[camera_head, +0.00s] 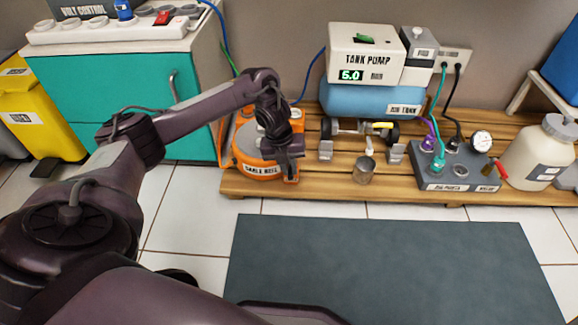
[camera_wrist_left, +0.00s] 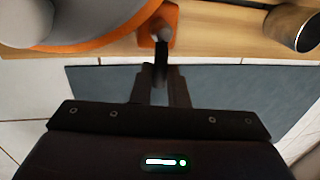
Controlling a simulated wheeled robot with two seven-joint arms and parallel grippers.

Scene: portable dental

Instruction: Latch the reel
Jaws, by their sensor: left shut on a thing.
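The cable reel (camera_head: 247,158) is an orange drum unit with a label on its front. It stands at the left end of the low wooden platform, partly hidden by my left arm. In the left wrist view its grey and orange rounded body (camera_wrist_left: 105,39) fills the upper left. A small dark lever (camera_wrist_left: 161,47) sticks out from an orange bracket there. My left gripper (camera_head: 291,166) is at the reel's right front side, pointing down. In the left wrist view its fingers (camera_wrist_left: 160,80) are closed together on the lever's end. My right gripper is not in view.
The wooden platform (camera_head: 330,190) also carries a tank pump (camera_head: 365,50) on a blue air tank (camera_head: 370,100), a metal cup (camera_head: 364,171), a grey port block (camera_head: 455,170) and a white jug (camera_head: 535,150). A teal cabinet (camera_head: 110,100) stands left. A dark mat (camera_head: 390,260) lies in front.

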